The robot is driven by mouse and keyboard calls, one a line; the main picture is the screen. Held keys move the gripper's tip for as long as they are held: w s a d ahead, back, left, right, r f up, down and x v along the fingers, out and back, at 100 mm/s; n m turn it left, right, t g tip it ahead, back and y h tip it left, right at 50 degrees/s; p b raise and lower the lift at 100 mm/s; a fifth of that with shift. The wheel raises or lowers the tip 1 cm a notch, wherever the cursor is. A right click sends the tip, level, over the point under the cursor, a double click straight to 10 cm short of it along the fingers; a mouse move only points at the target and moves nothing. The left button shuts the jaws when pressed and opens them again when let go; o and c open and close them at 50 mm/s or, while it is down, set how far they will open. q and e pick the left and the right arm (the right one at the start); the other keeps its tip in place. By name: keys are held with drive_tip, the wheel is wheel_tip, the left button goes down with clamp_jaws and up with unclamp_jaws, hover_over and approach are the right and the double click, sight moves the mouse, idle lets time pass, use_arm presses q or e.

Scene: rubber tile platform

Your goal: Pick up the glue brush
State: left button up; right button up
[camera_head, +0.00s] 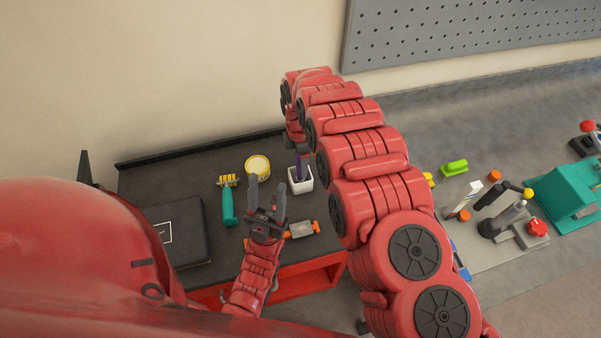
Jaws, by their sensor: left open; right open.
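A brush-like tool (228,204) with a teal handle and yellow head lies on the dark table. A thin purple handle (300,168) stands in a small white pot (301,184) to its right. I cannot tell for certain which of the two is the glue brush. My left gripper (267,191) is open and empty, its fingers pointing away, between the teal tool and the white pot. My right arm reaches over from the right, and its gripper (302,152) is open right at the top of the purple handle. Its fingers are small and partly hidden.
A round yellow-rimmed tin (257,166) stands behind my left gripper. An orange and grey tool (301,229) lies right of it. A black box (182,231) is at the left. A grey bench (520,260) with several tools is at the right, under a pegboard (470,30).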

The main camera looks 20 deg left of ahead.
drive_tip(key=shift+f, duration=0.9)
clamp_jaws()
